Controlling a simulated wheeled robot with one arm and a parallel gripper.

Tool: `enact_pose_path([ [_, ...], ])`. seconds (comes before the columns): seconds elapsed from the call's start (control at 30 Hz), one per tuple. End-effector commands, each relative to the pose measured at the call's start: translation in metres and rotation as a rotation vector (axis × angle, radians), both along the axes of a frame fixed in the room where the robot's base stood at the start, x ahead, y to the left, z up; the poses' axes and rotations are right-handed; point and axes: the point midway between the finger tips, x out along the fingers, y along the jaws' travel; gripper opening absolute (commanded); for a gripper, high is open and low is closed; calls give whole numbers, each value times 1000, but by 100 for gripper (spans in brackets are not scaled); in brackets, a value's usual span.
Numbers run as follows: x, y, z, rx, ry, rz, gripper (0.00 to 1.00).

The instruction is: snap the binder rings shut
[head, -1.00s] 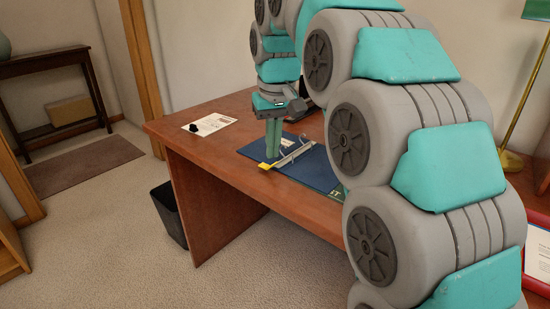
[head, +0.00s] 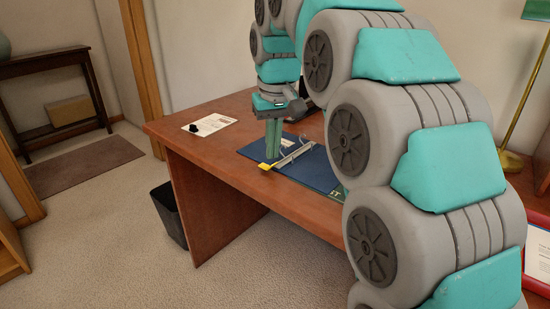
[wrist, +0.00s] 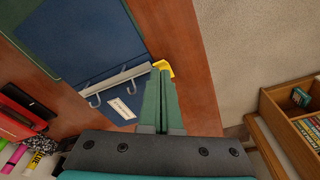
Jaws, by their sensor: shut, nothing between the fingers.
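The blue binder (head: 318,173) lies open on the desk. Its metal ring strip (head: 296,154) carries hook-shaped rings. In the wrist view the rings (wrist: 95,101) curve up as separate hooks, and their halves look apart. A yellow tab (head: 268,166) sits at the near end of the strip; it also shows in the wrist view (wrist: 164,67), just beyond my fingertips. My gripper (head: 272,157) points down with its green fingers shut and empty. Its tips (wrist: 160,72) are just above or beside the tab; I cannot tell whether they touch it.
The brown desk (head: 215,155) has a white paper (head: 210,124) with a small black object on its left part. In the wrist view a red item (wrist: 28,108) and markers lie at left, and a wooden shelf (wrist: 290,125) with books stands at right. A dark bin (head: 168,212) stands by the desk.

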Motion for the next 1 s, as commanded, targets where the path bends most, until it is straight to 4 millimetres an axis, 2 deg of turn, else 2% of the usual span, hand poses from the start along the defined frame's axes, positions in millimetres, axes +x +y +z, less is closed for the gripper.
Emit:
enact_pose_path([
  [0.57,0,0,-1,0,0,0,0],
  [1.0,0,0,-10,0,1,0,0],
])
